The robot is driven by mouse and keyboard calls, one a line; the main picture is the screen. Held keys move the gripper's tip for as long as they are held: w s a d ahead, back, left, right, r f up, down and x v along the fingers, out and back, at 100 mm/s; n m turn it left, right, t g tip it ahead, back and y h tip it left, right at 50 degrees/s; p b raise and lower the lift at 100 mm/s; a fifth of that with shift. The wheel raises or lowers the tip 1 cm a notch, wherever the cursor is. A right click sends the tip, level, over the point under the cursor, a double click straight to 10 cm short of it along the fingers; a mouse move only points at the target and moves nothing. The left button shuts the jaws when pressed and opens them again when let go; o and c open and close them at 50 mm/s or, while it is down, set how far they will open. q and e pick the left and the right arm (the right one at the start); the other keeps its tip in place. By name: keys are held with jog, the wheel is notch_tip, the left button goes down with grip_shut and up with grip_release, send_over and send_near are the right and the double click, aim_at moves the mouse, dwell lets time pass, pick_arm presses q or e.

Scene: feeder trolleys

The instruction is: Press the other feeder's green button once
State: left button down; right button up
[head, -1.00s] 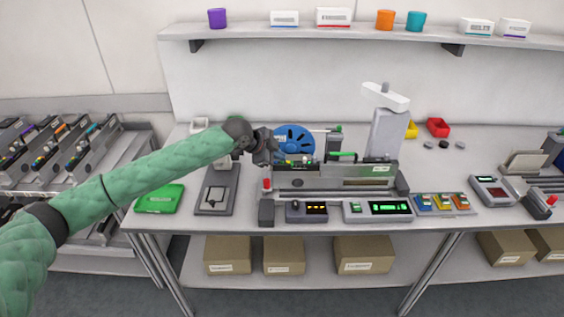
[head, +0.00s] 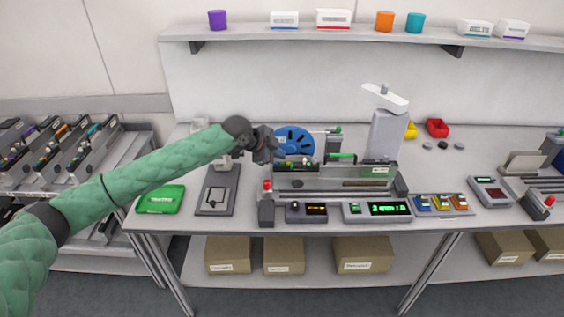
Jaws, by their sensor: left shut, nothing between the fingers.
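A feeder lies in its setup station on the bench, with a clear-sided grey body (head: 340,181) and a blue reel (head: 294,140). Small coloured spots, green and red among them, show at the feeder's left end (head: 298,163); which one is a green button is too small to tell. My left gripper (head: 276,153) is shut and empty, just left of and above these spots, in front of the reel; whether it touches anything I cannot tell. More feeders (head: 85,150) stand in a row on the trolley at the left. My right gripper is not in view.
A green-lit display (head: 389,208) and a small dark display (head: 306,211) stand at the station's front. A red-topped post (head: 267,203) is left of them. A grey stand (head: 386,132) rises behind. A green box (head: 161,199) lies at the bench's left.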

aim_at(279, 165)
pick_arm(q)
jog(key=shift+r+p, duration=1.65)
jog(key=shift+r, duration=0.9)
jog(key=shift+f, duration=0.1)
